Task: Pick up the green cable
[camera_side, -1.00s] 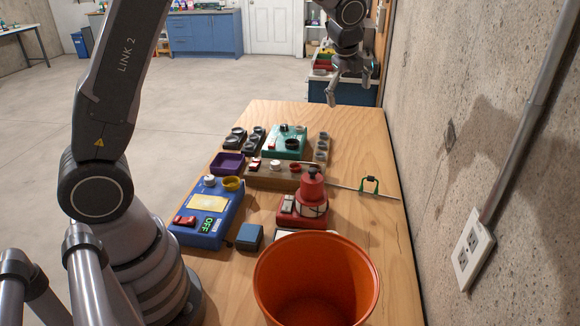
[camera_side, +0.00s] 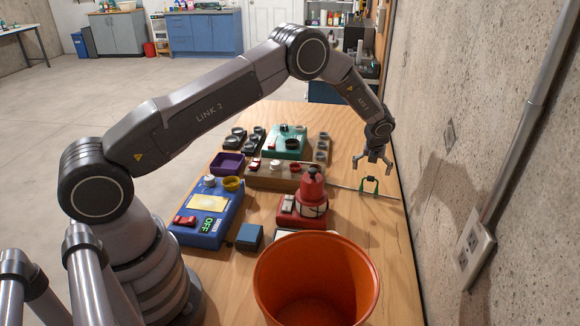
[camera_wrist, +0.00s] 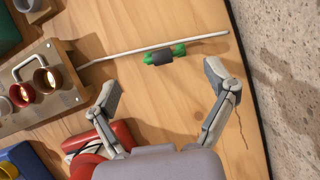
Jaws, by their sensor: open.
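The green cable (camera_side: 370,180) is a small green piece with a dark middle, near the right edge of the wooden table. It sits by a thin pale rod in the side view. In the wrist view the green cable (camera_wrist: 178,50) lies beside the pale rod, ahead of my fingertips and between their lines. My gripper (camera_side: 373,164) is open and empty, pointing down just above and behind the cable in the side view. In the wrist view my gripper (camera_wrist: 161,82) shows both fingers spread wide, with nothing between the tips.
A wooden box with knobs (camera_side: 272,176) joins the pale rod (camera_side: 345,187). A red device (camera_side: 311,190) stands left of the cable, and an orange bucket (camera_side: 318,285) is at the front. A concrete wall (camera_side: 450,130) runs close along the table's right edge.

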